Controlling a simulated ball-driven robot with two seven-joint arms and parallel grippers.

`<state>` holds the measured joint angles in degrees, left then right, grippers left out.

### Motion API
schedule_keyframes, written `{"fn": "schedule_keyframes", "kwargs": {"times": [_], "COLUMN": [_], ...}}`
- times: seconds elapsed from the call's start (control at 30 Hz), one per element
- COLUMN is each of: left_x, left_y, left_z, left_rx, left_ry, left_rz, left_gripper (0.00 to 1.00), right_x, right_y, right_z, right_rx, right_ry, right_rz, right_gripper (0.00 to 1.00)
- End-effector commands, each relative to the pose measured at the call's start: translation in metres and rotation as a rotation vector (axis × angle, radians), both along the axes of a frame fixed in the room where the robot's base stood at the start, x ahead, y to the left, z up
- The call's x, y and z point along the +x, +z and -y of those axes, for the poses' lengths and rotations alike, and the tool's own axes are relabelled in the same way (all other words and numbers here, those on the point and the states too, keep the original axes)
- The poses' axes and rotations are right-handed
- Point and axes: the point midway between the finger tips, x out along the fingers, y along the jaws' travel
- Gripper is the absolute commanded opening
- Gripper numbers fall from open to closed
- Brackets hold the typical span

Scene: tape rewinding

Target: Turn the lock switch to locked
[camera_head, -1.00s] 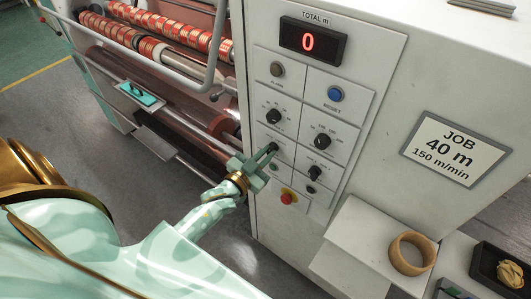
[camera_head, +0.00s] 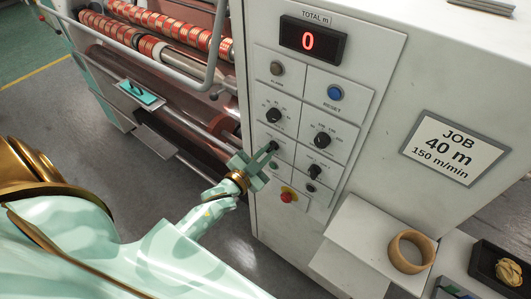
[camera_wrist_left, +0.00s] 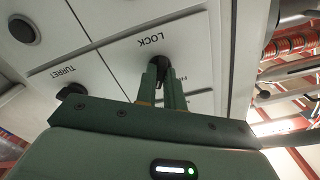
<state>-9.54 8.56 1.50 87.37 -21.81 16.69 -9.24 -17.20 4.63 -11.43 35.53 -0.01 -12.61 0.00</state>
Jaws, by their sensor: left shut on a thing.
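The lock switch is a small black knob on the white control panel. In the left wrist view it shows as the lock switch (camera_wrist_left: 159,66) beside the upside-down word LOCK. My left gripper (camera_head: 267,151), pale green, reaches in from the left in the head view to the panel's lower left part. In the left wrist view its two fingers (camera_wrist_left: 162,80) are shut on the knob, one on each side. The fingers partly cover the knob, and I cannot tell which position it points to. My right gripper is not in view.
A TURRET knob (camera_wrist_left: 70,90) sits close beside the fingers. Below the gripper is a red emergency button (camera_head: 288,196). The display (camera_head: 312,41) reads 0. Rollers (camera_head: 150,45) lie left of the panel. A tape ring (camera_head: 408,267) stands on a shelf at lower right.

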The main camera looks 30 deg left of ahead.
Motion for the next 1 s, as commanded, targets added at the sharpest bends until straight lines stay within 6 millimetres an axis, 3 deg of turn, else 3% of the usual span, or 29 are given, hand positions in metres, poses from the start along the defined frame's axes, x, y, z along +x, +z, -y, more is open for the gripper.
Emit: {"fn": "schedule_keyframes", "kwargs": {"times": [0.03,0.07,0.1,0.13,0.4,0.53,0.67,1.0], "left_x": [0.0,0.0,0.0,0.0,-0.001,-0.012,-0.039,-0.129], "left_y": [0.0,0.0,0.0,0.0,0.0,-0.001,-0.002,-0.002], "left_z": [0.0,0.0,0.0,0.0,0.0,-0.001,-0.003,-0.01], "left_rx": [0.003,0.003,0.003,0.002,0.001,0.0,0.0,0.001], "left_ry": [0.0,0.0,0.0,0.0,0.0,0.0,-0.001,-0.001], "left_rz": [-0.001,-0.001,-0.001,-0.001,-0.001,-0.002,-0.005,-0.005], "left_gripper": [0.0,0.18,0.29,0.32,0.32,0.32,0.32,0.32], "right_x": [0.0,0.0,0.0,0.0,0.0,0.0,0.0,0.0], "right_y": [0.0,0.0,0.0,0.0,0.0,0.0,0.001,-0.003], "right_z": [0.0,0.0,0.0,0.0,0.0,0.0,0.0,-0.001], "right_rx": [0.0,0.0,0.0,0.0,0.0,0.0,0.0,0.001], "right_ry": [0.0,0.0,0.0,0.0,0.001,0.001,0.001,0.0], "right_rz": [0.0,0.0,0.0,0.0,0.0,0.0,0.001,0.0], "right_gripper": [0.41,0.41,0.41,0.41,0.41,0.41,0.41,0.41]}}
